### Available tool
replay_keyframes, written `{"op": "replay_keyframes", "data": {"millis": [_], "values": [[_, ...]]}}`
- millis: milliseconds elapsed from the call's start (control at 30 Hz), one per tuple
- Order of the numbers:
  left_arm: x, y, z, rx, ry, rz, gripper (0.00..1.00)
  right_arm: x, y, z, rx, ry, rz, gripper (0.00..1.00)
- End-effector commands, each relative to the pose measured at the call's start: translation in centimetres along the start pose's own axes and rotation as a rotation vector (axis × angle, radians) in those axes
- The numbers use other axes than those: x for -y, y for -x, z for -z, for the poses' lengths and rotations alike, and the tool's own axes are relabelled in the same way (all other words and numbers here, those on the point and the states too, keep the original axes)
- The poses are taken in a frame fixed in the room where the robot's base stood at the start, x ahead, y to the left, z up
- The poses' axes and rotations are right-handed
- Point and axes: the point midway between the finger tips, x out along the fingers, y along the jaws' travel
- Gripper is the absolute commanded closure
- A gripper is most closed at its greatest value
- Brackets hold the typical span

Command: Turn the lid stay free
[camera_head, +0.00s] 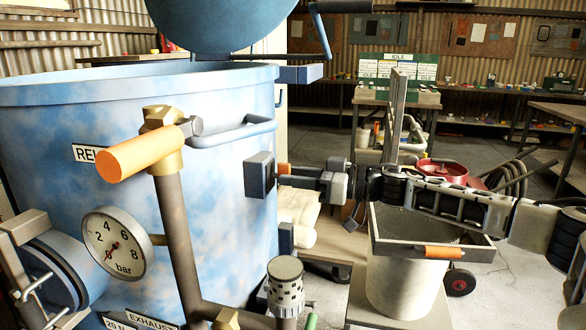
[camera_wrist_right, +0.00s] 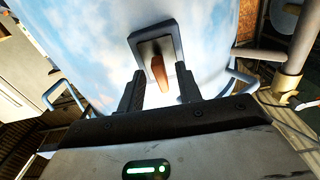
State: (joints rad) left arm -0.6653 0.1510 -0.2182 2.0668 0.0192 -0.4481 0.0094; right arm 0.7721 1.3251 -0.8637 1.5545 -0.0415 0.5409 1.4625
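The big blue pot (camera_head: 225,100) fills the left of the head view, its round lid (camera_head: 222,22) raised above the rim. A dark bar (camera_head: 320,32) with a dark grip (camera_head: 345,6) stands beside the lid; it may be the lid stay. A dark square block (camera_head: 260,175) sits on the pot's right side. In the wrist view it is a square frame (camera_wrist_right: 134,42) with an orange lever (camera_wrist_right: 158,72). My right gripper (camera_head: 287,172) faces this block. Its fingers (camera_wrist_right: 159,90) are apart, with the lever showing between and beyond them; contact is unclear. My left gripper is out of view.
An orange-handled valve (camera_head: 140,153) and pipe, a pressure gauge (camera_head: 115,245) and a blue side handle (camera_head: 232,132) project from the pot. A grey tray (camera_head: 385,225) on a pale bucket (camera_head: 400,285) stands below my right arm. Benches line the back.

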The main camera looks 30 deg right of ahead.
Motion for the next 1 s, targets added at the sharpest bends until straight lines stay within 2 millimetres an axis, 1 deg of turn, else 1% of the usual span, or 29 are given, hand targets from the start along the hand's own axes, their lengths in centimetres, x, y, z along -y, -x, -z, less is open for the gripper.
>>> {"op": "replay_keyframes", "data": {"millis": [100, 367, 400, 467, 500, 533, 867, 1000], "values": [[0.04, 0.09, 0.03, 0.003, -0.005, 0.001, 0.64, -0.03, -0.66, 0.04, 0.000, 0.000, -0.001, 0.65], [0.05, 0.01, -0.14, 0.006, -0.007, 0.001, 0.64, -0.03, -0.78, -0.07, 0.001, 0.000, -0.001, 0.65], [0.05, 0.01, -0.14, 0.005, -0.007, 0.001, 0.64, -0.02, -0.77, -0.07, 0.001, 0.000, -0.001, 0.68], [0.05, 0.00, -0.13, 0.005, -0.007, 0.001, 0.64, -0.02, -0.77, -0.07, 0.001, 0.000, -0.001, 0.85], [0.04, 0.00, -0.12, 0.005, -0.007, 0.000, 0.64, -0.02, -0.76, -0.07, 0.001, 0.000, -0.001, 0.96], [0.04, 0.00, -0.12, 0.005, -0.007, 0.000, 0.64, -0.02, -0.76, -0.07, 0.001, 0.000, -0.001, 1.00], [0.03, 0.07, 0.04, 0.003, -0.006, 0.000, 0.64, 0.01, -0.75, -0.06, 0.002, 0.020, 0.000, 1.00], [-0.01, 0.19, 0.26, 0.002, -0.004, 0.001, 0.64, 0.02, -0.75, -0.03, 0.002, 0.071, 0.000, 1.00]]}}
